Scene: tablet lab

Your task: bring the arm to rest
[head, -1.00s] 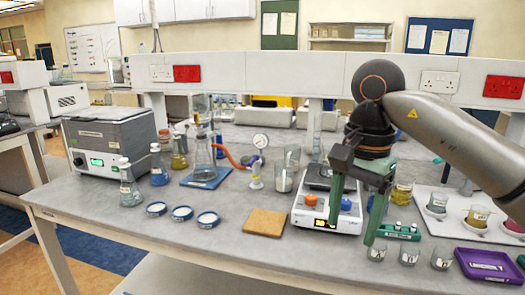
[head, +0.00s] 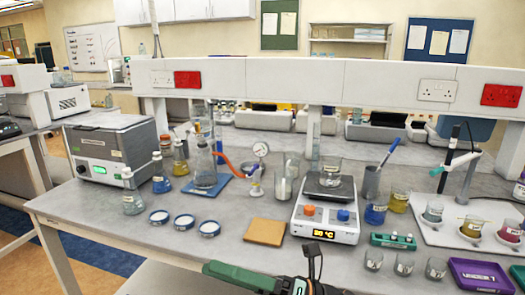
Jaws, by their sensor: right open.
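My right gripper (head: 262,281) shows only in part at the bottom edge of the head view, with a green finger pointing left and black parts beside it. It is low, in front of the bench's front edge, and holds nothing that I can see. The rest of my right arm is out of the picture. My left gripper is not in view.
The grey bench (head: 110,203) carries a hotplate (head: 325,228) with a beaker (head: 331,172) on it. A cork mat (head: 265,232), several small dishes and beakers, and a purple tray (head: 480,275) lie near the front edge. A water bath (head: 108,145) stands at left.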

